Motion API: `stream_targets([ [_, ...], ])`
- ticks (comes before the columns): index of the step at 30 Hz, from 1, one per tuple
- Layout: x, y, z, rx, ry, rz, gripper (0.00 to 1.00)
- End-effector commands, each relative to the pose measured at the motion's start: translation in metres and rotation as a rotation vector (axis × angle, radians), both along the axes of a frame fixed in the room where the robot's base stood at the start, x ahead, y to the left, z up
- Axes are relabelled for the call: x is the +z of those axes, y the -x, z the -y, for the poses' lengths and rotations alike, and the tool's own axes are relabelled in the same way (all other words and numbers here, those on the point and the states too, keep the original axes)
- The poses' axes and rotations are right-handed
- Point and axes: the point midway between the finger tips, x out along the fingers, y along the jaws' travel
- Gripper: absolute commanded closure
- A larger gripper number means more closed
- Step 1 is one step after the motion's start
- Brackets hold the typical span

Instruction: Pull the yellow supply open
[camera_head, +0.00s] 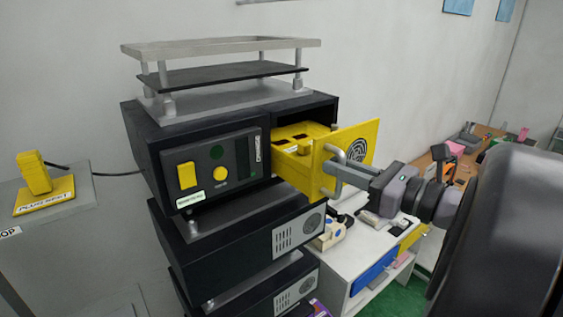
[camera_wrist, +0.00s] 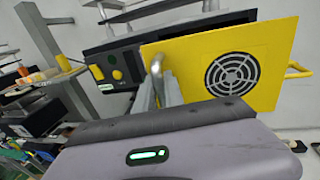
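The yellow supply (camera_head: 345,155) is a drawer-like unit with a yellow front panel, a round black fan grille and a grey bar handle (camera_head: 337,168). It sticks well out of the black rack housing (camera_head: 300,103), so its yellow body shows behind the panel. In the wrist view the yellow panel (camera_wrist: 225,70) fills the upper right and the grey handle (camera_wrist: 156,77) stands at its left edge. My gripper (camera_head: 345,171) is at the handle, its fingers on either side of the bar and apparently closed on it. The exact contact is partly hidden.
Left of the supply is a black control panel (camera_head: 212,169) with yellow switches. More black units (camera_head: 245,240) are stacked below. A white cabinet (camera_head: 345,270) with blue and yellow drawers stands below right. A yellow plug-like object (camera_head: 38,180) sits on a grey surface at left.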

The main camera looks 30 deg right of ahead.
Motion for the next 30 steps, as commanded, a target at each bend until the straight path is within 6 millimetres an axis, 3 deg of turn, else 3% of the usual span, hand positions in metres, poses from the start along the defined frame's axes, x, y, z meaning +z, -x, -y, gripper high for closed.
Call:
stream_targets([
  [1,-0.001,0.000,0.000,0.000,0.001,-0.002,0.78],
  [3,-0.001,0.000,0.000,0.000,0.001,-0.002,0.66],
  [14,-0.002,0.005,0.002,-0.001,0.001,-0.002,0.66],
  [17,-0.003,0.021,0.007,-0.005,0.001,-0.002,0.66],
  [27,-0.004,0.124,0.036,-0.007,0.002,-0.003,0.66],
  [30,-0.002,0.147,0.042,-0.006,0.001,-0.002,0.66],
])
